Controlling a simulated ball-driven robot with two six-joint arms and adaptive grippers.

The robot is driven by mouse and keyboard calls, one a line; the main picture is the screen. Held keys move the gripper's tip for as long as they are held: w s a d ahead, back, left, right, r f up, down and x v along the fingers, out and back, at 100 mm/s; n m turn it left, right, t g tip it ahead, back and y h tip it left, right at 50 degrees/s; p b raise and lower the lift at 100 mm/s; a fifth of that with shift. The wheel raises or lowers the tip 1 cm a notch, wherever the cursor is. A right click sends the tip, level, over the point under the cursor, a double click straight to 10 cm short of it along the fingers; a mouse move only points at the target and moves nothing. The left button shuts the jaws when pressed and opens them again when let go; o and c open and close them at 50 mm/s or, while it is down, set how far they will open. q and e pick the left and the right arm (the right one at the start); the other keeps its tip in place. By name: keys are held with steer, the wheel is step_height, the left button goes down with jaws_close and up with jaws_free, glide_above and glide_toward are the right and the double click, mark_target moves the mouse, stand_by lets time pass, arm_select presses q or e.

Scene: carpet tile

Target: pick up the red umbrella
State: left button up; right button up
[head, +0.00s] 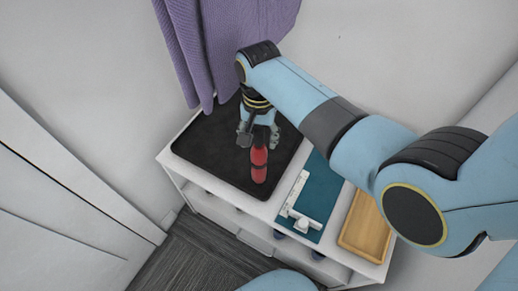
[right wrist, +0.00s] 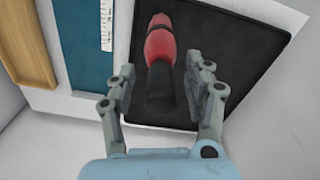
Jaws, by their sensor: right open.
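The red umbrella (head: 259,164) is folded, with a red body and a black end. It lies on a black tray (head: 207,161) on top of a white cabinet. My right gripper (head: 258,135) is over the tray at the umbrella's far end and hides part of it in the head view. In the right wrist view the umbrella (right wrist: 166,52) lies ahead of and between the two fingers, its black end toward me. The right gripper (right wrist: 160,82) is open, with a finger on each side and no clear contact. My left gripper is not in view.
Right of the tray, a teal mat (head: 319,187) holds a white strip-like item (head: 296,199). A wooden tray (head: 366,226) stands at the right end of the cabinet. A purple knitted cloth (head: 228,40) hangs behind, close to the black tray. Walls are close by.

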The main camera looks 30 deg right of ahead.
steer(key=shift+c, duration=0.3)
jaws_close()
stand_by(0.5)
